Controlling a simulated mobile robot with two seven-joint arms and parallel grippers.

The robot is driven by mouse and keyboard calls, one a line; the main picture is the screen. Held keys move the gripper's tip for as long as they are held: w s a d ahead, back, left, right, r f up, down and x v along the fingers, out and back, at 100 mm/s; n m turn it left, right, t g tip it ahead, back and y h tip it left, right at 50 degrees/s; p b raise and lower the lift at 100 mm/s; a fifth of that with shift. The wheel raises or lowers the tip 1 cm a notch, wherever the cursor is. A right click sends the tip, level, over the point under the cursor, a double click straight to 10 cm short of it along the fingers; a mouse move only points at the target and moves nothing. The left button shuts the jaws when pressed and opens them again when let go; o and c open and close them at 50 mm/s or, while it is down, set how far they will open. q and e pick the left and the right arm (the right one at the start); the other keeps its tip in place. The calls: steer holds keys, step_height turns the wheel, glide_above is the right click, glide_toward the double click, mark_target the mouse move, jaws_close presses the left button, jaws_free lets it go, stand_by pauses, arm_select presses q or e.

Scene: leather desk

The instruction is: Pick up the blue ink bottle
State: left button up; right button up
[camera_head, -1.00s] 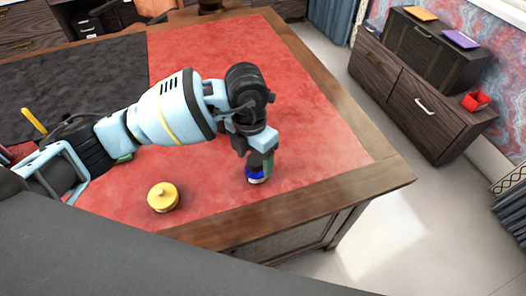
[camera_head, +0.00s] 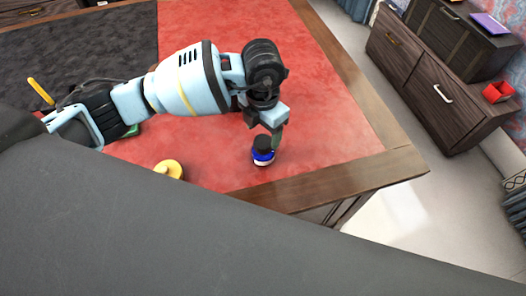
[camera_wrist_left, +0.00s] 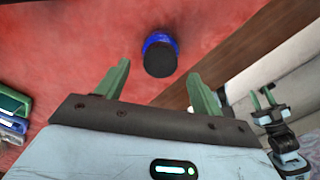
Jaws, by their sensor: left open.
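The blue ink bottle (camera_head: 263,158), with a black cap, stands upright on the red desk top near its front right corner. In the left wrist view the bottle (camera_wrist_left: 158,45) is seen cap-first, just beyond the fingertips and between their lines. My left gripper (camera_head: 268,136) is over the bottle in the head view, with one green finger beside the cap. Its two green fingers (camera_wrist_left: 160,80) are apart with nothing between them. My right gripper (camera_wrist_left: 262,97) shows small at the right of the left wrist view, away from the bottle, its fingers apart.
A round yellow object (camera_head: 170,170) sits on the desk left of the bottle, partly hidden by my grey body. The desk's wooden edge (camera_head: 345,180) runs close to the bottle. Green and blue items (camera_wrist_left: 14,110) lie at left in the wrist view. Red surface beyond is clear.

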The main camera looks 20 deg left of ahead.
mark_target(263, 141)
arm_select(q)
step_height(263, 141, down, 5)
steer(key=shift+w+r, duration=0.1)
jaws_close()
stand_by(0.5)
steer(key=shift+r, duration=0.1)
steer(key=shift+r, duration=0.45)
steer(key=r, duration=0.2)
steer(key=shift+s+d+r, duration=0.15)
steer(key=shift+s+r, duration=0.15)
steer(key=shift+s, duration=0.1)
steer(key=s+d, duration=0.2)
steer(key=s, duration=0.5)
steer(key=s+d+r, duration=0.1)
steer(key=s+d, duration=0.1)
steer(key=s, duration=0.5)
steer(key=shift+s+d+r, duration=0.2)
steer(key=shift+s+d, duration=0.05)
steer(key=shift+d, duration=0.05)
